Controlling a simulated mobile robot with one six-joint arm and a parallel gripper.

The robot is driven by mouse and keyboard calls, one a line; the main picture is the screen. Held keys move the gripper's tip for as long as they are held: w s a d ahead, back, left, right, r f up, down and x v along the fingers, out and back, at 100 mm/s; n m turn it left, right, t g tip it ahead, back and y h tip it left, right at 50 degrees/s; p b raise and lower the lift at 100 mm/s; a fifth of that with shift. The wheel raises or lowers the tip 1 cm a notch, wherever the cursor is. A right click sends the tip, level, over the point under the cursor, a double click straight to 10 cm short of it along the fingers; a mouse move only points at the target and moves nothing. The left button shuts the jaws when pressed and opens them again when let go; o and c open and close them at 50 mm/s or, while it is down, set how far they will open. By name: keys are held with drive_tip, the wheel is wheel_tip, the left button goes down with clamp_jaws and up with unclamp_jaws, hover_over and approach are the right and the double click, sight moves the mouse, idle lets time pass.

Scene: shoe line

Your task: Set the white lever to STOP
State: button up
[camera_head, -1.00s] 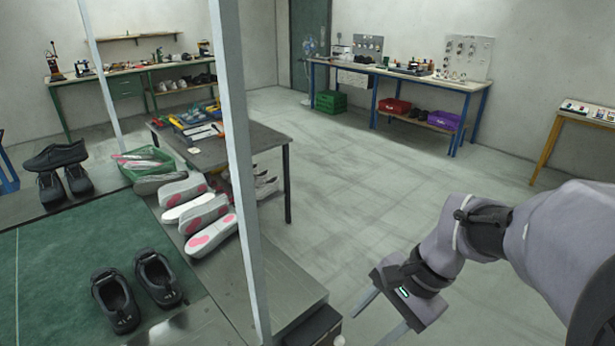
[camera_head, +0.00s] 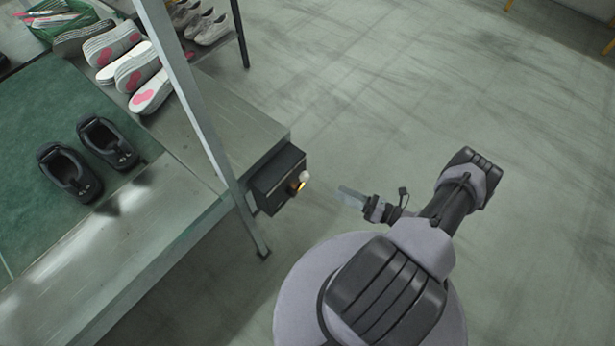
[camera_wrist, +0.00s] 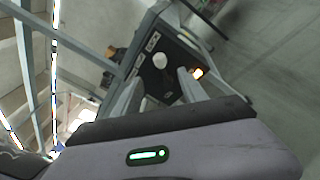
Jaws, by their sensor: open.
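The white lever (camera_head: 305,177) is a small white knob on the face of a black control box (camera_head: 276,181) fixed at the end of the bench. In the wrist view the white knob (camera_wrist: 160,61) shows on the dark panel, between my two fingers in the picture. Pale label plates sit on the panel, but I cannot read them, nor tell which setting the lever is at. My gripper (camera_head: 345,196) is open and empty, a short way right of the knob in the head view. In the wrist view its fingers (camera_wrist: 161,92) point at the panel.
A lit orange lamp (camera_wrist: 197,73) sits beside the lever. A grey upright post (camera_head: 195,105) stands left of the box. The green-topped bench (camera_head: 35,125) holds black shoes (camera_head: 105,142). Pale shoes with pink soles (camera_head: 135,73) lie behind. The floor to the right is clear.

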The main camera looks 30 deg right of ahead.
drive_tip(key=b+x, duration=0.1)
drive_tip(key=x, duration=1.1)
drive_tip(key=shift+w+b, duration=0.2)
drive_tip(key=shift+b, duration=0.1)
drive_tip(key=shift+a, duration=0.1)
clamp_jaws()
idle(0.5)
